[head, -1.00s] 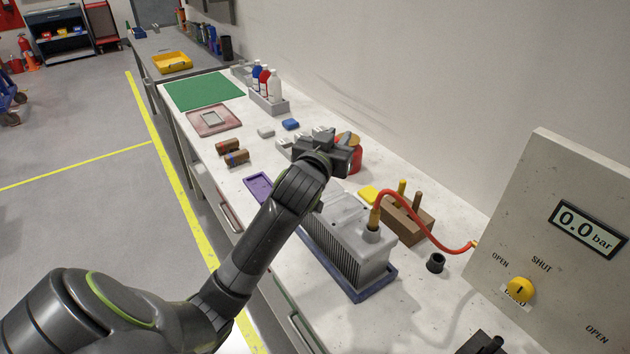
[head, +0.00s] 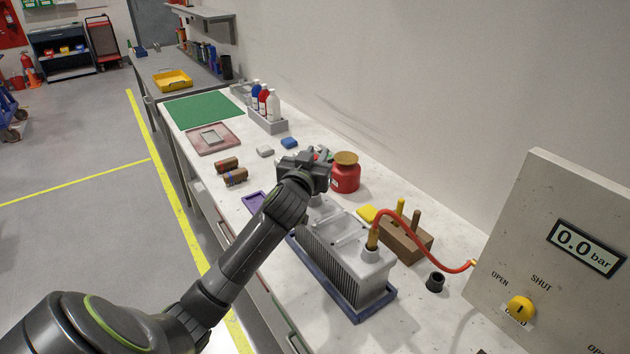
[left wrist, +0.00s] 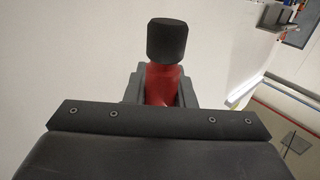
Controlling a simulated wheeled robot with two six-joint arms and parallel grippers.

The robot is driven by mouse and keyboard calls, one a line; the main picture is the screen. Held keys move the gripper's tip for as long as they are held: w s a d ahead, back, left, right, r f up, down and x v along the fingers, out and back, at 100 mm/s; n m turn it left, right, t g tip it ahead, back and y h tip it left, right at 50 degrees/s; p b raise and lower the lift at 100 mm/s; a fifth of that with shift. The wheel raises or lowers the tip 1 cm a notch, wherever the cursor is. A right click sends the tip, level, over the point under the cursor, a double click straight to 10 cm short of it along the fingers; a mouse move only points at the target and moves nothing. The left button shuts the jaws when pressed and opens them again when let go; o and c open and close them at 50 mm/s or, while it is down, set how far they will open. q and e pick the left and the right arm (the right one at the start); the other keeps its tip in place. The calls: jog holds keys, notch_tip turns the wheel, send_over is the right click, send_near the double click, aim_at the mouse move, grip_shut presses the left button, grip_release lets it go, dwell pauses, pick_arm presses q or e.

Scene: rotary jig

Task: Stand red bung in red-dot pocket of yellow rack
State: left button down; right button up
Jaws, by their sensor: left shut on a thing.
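My left gripper (head: 322,160) is over the bench, left of a red tin and beyond the grey finned block. In the left wrist view its fingers (left wrist: 160,88) are shut on the red bung (left wrist: 160,82), a red body with a black top. The bung points away from the palm, and its lower part is hidden by the gripper. In the head view the bung is mostly hidden by the gripper. No yellow rack with a red-dot pocket can be made out. A small yellow piece (head: 366,213) lies by the wooden block, and a yellow tray (head: 172,86) sits on the far bench.
The red tin (head: 345,180) stands close to the gripper's right. The finned block (head: 335,250) sits in a blue tray, with a red hose (head: 410,228) to the panel. A wooden block (head: 405,246) holds pegs.

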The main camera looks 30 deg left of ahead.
pick_arm(q)
jog(key=shift+f+p, duration=0.3)
jog(key=shift+f, duration=2.4)
jog(key=shift+f, duration=0.1)
jog(key=shift+f, duration=0.15)
jog(key=c, duration=1.2)
grip_release()
